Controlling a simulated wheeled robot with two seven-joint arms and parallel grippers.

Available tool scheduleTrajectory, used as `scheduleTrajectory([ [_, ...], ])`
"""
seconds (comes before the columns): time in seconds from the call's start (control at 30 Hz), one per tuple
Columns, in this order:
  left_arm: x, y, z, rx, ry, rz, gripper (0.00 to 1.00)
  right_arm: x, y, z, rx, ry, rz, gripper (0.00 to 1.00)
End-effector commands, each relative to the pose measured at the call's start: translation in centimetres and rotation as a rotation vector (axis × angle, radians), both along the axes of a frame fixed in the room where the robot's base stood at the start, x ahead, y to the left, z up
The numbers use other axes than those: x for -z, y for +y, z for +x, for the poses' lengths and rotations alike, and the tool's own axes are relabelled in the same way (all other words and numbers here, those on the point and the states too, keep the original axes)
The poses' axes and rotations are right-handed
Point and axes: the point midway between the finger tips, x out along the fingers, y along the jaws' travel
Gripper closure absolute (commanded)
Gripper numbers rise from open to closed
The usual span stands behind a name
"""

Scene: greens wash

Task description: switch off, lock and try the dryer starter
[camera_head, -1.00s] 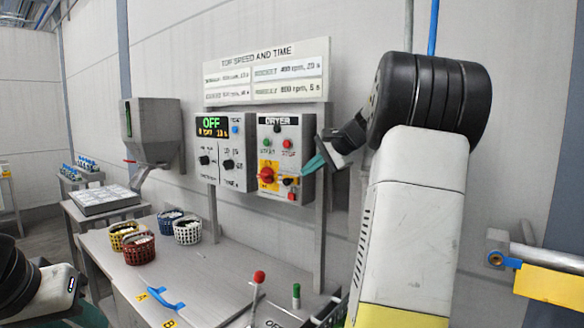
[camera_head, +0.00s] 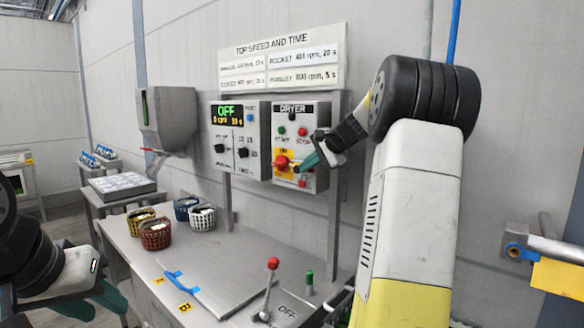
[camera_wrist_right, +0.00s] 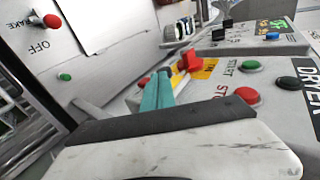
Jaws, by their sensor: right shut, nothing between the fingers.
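The dryer starter (camera_head: 317,126) is a grey box on the stand. It has a black knob, a green START button, a red STOP button and a red rotary handle (camera_head: 282,162) on a yellow plate. My right gripper (camera_head: 299,168) is shut and empty, its teal fingertips just right of the red handle. In the right wrist view, the teal fingers (camera_wrist_right: 157,98) are beside the red handle (camera_wrist_right: 188,62); whether they touch is unclear. A red STOP button (camera_wrist_right: 247,96) is nearer that camera. My left gripper (camera_head: 98,302) is open and empty at the lower left, partly cropped.
A control box (camera_head: 226,146) reading OFF adjoins the starter. Small baskets (camera_head: 155,234), a blue handle (camera_head: 182,281) and a red-knobbed lever (camera_head: 272,264) are on the steel bench (camera_head: 225,262). A rail with a yellow tag (camera_head: 556,276) is at right.

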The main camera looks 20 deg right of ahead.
Motion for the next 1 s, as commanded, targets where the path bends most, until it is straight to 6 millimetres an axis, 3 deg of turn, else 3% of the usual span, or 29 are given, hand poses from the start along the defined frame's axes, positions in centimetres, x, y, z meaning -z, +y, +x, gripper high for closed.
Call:
scheduleTrajectory([
  [0.13, 0.0, 0.0, 0.0, 0.0, 0.0, 0.0, 0.64, 0.1, 1.3, 2.0, -0.002, -0.001, 0.001, 1.0],
  [0.5, 0.0, 0.0, 0.0, 0.0, 0.0, 0.0, 0.64, -0.1, 1.3, 2.1, 0.0, -0.004, 0.002, 1.0],
  [1.0, 0.0, 0.0, 0.0, 0.0, 0.0, 0.0, 0.64, -4.3, -1.3, -3.3, 0.002, -0.002, -0.001, 1.0],
])
